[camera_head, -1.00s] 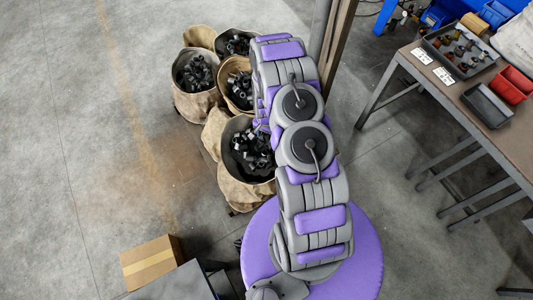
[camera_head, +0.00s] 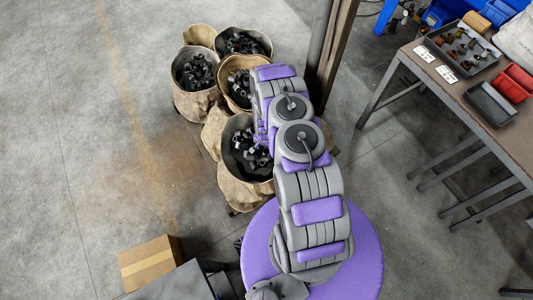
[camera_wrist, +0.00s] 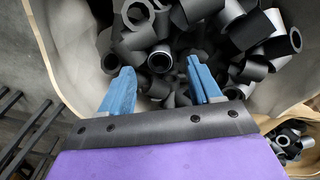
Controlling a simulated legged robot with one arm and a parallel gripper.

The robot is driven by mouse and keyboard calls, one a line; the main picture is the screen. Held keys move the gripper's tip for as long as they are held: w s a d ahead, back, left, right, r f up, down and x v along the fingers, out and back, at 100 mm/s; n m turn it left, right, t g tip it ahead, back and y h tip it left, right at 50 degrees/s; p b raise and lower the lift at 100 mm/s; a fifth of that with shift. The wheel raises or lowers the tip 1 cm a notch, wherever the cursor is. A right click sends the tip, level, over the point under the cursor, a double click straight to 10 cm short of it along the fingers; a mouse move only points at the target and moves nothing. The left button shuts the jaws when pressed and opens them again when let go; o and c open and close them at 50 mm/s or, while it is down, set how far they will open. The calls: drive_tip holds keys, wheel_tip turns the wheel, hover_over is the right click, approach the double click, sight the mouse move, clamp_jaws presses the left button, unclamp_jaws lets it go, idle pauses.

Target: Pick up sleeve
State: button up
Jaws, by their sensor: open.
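Several dark grey and black sleeves (camera_wrist: 205,35) lie in a loose heap inside a tan sack-like bin (camera_wrist: 75,40) in the wrist view. My gripper (camera_wrist: 165,82) has two blue fingers, set apart, with their tips over the near part of the heap. No sleeve is clearly held between the fingers; one dark sleeve (camera_wrist: 160,58) lies just beyond the tips. Whether the fingers touch any sleeve I cannot tell. In the head view my arm hides the gripper and part of the bins.
Several tan bins (camera_head: 195,105) of dark parts stand close together. A post (camera_head: 330,60) rises just right of them. A workbench (camera_head: 470,95) with trays stands at the right, and a cardboard box (camera_head: 150,262) at lower left. The left floor is clear.

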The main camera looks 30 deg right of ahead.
sight(266, 152)
drive_tip(key=shift+a+f, duration=0.25)
drive_tip(key=shift+f, duration=0.05)
drive_tip(key=f+b, duration=0.1)
drive_tip(key=f, duration=0.3)
drive_tip(key=shift+d+f, duration=0.15)
drive_tip(key=shift+d, duration=0.05)
drive_tip(key=shift+d+f, duration=0.15)
drive_tip(key=shift+d, duration=0.05)
drive_tip(key=shift+a, duration=0.4)
drive_tip(key=c, duration=0.6)
drive_tip(key=shift+d, duration=0.3)
clamp_jaws()
